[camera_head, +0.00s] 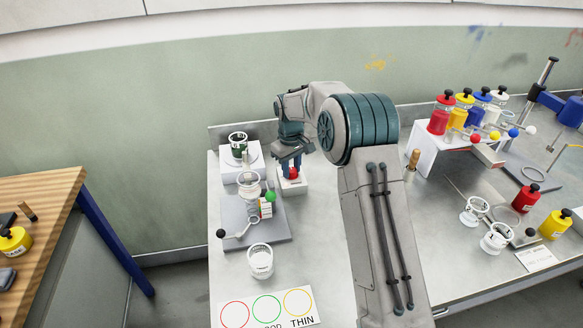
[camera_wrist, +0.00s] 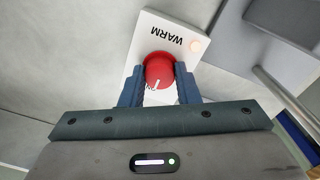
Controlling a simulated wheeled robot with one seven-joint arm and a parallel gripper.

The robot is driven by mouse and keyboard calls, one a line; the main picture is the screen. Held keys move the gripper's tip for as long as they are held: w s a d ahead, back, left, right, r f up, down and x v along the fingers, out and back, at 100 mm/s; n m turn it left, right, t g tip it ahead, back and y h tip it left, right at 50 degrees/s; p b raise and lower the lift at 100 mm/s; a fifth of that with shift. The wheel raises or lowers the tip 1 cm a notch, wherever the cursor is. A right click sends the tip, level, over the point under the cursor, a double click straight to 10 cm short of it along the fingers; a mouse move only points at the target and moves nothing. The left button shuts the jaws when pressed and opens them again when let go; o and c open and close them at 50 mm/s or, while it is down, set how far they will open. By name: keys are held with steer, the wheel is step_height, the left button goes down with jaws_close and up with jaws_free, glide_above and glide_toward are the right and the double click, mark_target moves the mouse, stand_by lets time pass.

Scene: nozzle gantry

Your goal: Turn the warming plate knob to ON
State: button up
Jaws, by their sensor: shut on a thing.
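The red knob (camera_wrist: 159,70) sits on a white control panel (camera_wrist: 150,30) lettered WARM, which reads upside down in the wrist view. My gripper (camera_wrist: 160,76) is shut on the knob, with one blue finger on each side. The knob's white mark points toward the bottom of the wrist view, toward small lettering partly hidden by the gripper.
A white block (camera_head: 230,174) bearing a jar with a dark green band (camera_head: 238,145) stands just left of the knob. In front is a grey stand (camera_head: 272,236) with a clear cup, near a white cup (camera_head: 260,261). Colored bottles (camera_head: 459,112) stand at the right.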

mark_target(291, 170)
steer(key=shift+r, duration=0.1)
steer(key=o, duration=1)
step_height(291, 170, up, 14)
steer(key=shift+a+f+b, duration=0.15)
steer(key=shift+b, duration=0.15)
steer(key=shift+s, duration=0.1)
